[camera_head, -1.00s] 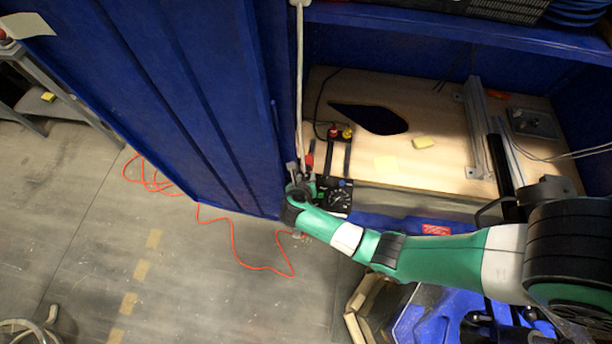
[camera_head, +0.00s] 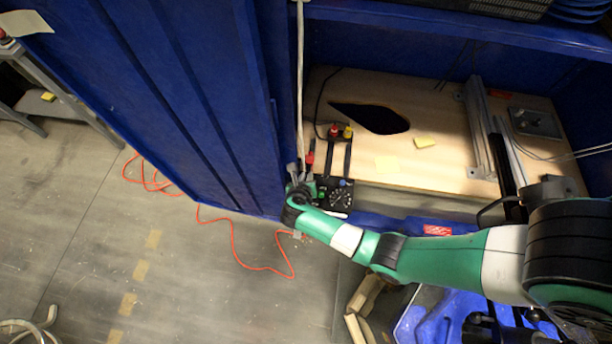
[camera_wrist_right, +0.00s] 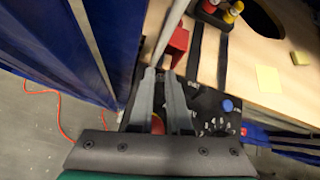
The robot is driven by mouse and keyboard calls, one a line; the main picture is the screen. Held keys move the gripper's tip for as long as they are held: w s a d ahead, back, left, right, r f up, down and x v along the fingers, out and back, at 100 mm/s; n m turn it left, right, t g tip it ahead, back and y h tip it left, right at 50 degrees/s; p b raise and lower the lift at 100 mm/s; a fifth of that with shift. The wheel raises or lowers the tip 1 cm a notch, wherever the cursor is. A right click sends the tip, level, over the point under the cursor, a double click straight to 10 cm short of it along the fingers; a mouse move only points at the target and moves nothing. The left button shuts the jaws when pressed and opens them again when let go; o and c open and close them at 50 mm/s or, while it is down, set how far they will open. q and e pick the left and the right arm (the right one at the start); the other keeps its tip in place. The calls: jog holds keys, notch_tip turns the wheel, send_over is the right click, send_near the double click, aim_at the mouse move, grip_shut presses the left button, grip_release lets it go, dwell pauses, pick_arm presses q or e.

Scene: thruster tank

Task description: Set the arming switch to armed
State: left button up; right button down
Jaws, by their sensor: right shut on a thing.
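A black control panel (camera_head: 337,197) stands at the front left corner of the wooden bench. It carries a blue knob and a marked dial, which also show in the right wrist view (camera_wrist_right: 218,122). A red raised block (camera_wrist_right: 176,48), which looks like a switch guard, stands at the panel's far side. My right gripper (camera_wrist_right: 159,76) is over the panel's left part, its fingertips close together beside the red block. It is shut on what appears to be the arming switch, whose lever is mostly hidden between the fingers. My left gripper is in neither view.
A tall blue wall (camera_head: 180,100) stands close left of the gripper. A pale vertical cable (camera_head: 299,90) runs down to the panel area. Red and yellow knobs (camera_head: 340,131) sit behind the panel. The bench (camera_head: 440,165) has a dark opening and yellow notes. An orange cable lies on the floor.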

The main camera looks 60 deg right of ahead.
jog(key=h+b, duration=0.1)
jog(key=b, duration=0.1)
jog(key=a+f+t+h+b, duration=0.1)
jog(key=h+b, duration=0.1)
jog(key=shift+s+f, duration=0.15)
jog(key=shift+s, duration=0.05)
jog(key=shift+b, duration=0.4)
jog(key=shift+r+h, duration=0.3)
jog(key=shift+r, duration=0.1)
jog(key=c, duration=0.9)
grip_release()
jog(key=shift+a+r, duration=0.1)
jog(key=p+v, duration=0.2)
jog(key=v, duration=0.9)
jog(key=shift+s+a+p, duration=0.2)
jog(key=shift+p, duration=0.15)
